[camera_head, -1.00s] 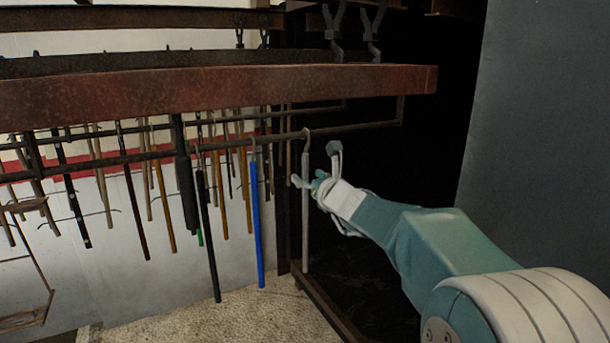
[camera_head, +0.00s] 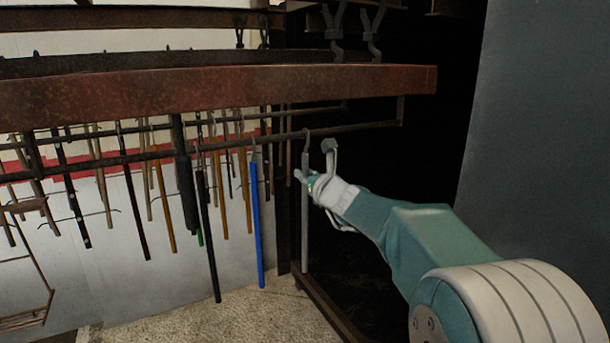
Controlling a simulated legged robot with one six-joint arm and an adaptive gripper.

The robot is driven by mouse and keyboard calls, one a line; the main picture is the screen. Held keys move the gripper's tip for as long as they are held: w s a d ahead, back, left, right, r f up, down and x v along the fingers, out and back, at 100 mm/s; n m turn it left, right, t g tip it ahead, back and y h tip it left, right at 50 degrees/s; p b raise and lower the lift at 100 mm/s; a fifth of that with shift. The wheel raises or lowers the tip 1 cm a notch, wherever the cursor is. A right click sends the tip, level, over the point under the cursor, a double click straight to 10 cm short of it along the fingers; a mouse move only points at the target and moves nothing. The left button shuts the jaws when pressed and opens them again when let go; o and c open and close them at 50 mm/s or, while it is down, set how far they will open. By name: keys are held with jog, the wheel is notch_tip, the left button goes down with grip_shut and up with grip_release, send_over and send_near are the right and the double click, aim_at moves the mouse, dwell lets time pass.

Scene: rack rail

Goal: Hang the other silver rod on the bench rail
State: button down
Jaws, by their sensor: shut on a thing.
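A silver-grey rod (camera_head: 305,235) hangs upright at the right end of the front bench rail (camera_head: 350,127). Its hook (camera_head: 307,133) is over the rail. My gripper (camera_head: 314,172) comes in from the right at the upper part of this rod and is shut on it. One finger stands up just right of the rod, and another part reaches to its left. The exact contact is small and partly hidden by the fingers. No second silver rod can be told clearly in this view.
A blue rod (camera_head: 256,225) and a black rod (camera_head: 208,240) hang just left of the silver rod. Several brown and dark rods hang farther left. A rusty beam (camera_head: 220,92) runs above the rail. A grey panel (camera_head: 540,150) stands at the right.

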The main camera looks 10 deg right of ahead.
aim_at(307, 164)
jog(key=shift+r, duration=0.2)
jog(key=shift+s+r, duration=0.15)
jog(key=shift+r, duration=0.4)
jog(key=shift+s+d+r, duration=0.2)
jog(key=shift+s+r, duration=0.3)
jog(key=shift+r, duration=0.15)
jog(key=shift+s, duration=0.1)
jog(key=v, duration=0.7)
dwell(0.7)
